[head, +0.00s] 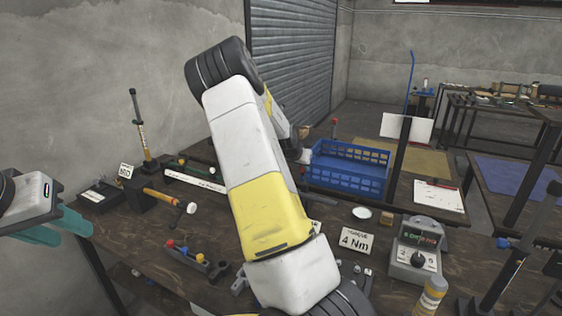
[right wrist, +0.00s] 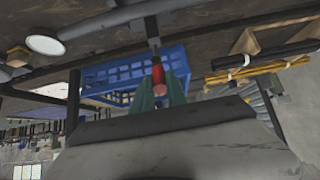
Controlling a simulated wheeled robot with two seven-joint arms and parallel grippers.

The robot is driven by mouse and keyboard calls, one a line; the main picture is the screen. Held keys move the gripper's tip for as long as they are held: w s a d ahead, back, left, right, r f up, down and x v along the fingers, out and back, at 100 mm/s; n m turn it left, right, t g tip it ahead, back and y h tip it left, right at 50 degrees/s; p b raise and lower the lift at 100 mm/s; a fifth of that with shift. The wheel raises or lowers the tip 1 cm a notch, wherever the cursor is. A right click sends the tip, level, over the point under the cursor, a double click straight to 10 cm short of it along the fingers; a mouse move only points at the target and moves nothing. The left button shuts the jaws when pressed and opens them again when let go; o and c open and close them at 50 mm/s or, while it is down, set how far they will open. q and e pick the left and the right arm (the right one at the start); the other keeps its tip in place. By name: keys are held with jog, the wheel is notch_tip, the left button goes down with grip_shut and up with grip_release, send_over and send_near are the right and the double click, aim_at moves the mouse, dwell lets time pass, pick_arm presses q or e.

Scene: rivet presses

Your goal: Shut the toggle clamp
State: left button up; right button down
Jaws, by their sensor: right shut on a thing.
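In the right wrist view, the two green fingers of my right gripper (right wrist: 160,84) are closed around a red handle (right wrist: 158,73), which looks like the toggle clamp's lever grip. A dark shaft runs from the handle toward the top of that view. The clamp's body and base cannot be made out clearly. In the head view my right arm covers the middle, and I cannot see the right gripper or its hold there. My left gripper (head: 58,230), with teal fingers apart, is empty at the left edge, above the bench.
A blue crate (head: 345,172) stands behind my right arm. A torque tester (head: 415,252), a yellow-white bottle (head: 431,296) and a "4 Nm" sign (head: 356,241) stand at right.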

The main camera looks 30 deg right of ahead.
jog(key=shift+s+a+f+t+h, duration=0.55)
jog(key=shift+s+a+t+h, duration=0.1)
jog(key=shift+a+t+h, duration=0.2)
jog(key=c, duration=1.3)
grip_release()
jog(key=v, duration=1.2)
jog(key=shift+a+f, duration=0.1)
jog(key=shift+f, duration=0.05)
